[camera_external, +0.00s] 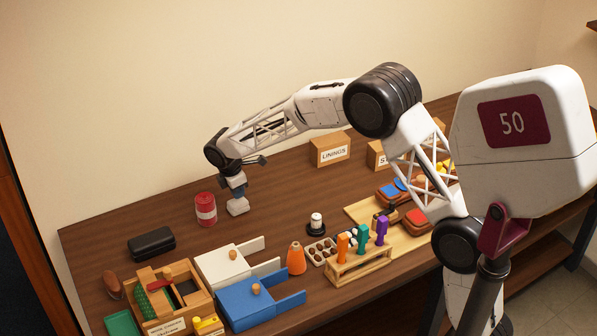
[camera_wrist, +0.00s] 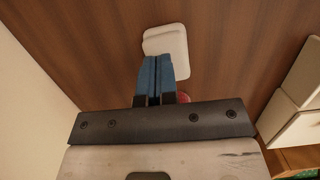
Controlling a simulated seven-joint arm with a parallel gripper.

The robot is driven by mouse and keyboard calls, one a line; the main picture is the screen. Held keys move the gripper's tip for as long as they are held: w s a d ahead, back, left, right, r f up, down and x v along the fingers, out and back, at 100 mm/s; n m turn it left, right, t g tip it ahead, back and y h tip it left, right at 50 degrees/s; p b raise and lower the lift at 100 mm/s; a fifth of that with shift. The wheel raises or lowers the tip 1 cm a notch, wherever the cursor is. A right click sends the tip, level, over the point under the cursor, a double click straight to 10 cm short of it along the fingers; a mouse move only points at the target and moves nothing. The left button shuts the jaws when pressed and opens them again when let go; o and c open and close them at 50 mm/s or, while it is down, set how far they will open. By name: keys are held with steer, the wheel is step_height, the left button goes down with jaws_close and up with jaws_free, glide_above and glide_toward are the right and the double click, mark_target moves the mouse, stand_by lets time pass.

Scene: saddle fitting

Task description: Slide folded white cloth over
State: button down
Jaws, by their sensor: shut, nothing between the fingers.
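The folded white cloth (camera_external: 238,206) lies flat on the brown table towards the back, right of a red can. In the wrist view the cloth (camera_wrist: 168,48) is a small rounded white block near the top middle. My gripper (camera_external: 236,194) is over the cloth, pointing down. Its blue fingers (camera_wrist: 157,62) are shut together with nothing between them, and their tips overlap the cloth's lower edge in the wrist view. I cannot tell whether the tips touch the cloth.
A red can (camera_external: 205,209) stands just left of the cloth. A black case (camera_external: 152,243) lies further left. Bare table lies right of the cloth.

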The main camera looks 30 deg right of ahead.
mark_target(235, 201)
step_height(235, 201, up, 7)
steer(key=a, duration=0.1)
steer(key=shift+a, duration=0.15)
stand_by(0.3)
steer(key=shift+s+r, duration=0.1)
steer(key=s+d+r+m+t+y, duration=0.1)
steer(key=s+d+r+m, duration=0.3)
steer(key=s+d+r, duration=0.6)
steer(key=s+d+r+m, duration=0.5)
steer(key=s+d, duration=0.3)
steer(key=s, duration=0.4)
steer(key=s+d+m, duration=0.3)
steer(key=s, duration=0.7)
steer(key=s+d+f+m+t, duration=0.1)
steer(key=s+d+m, duration=0.2)
steer(key=s, duration=0.7)
steer(key=s+d+m+y, duration=0.1)
steer(key=s+d+m, duration=0.2)
steer(key=s, duration=0.7)
steer(key=shift+d+f+t, duration=0.25)
steer(key=shift+f+t, duration=0.05)
steer(key=shift+f, duration=0.05)
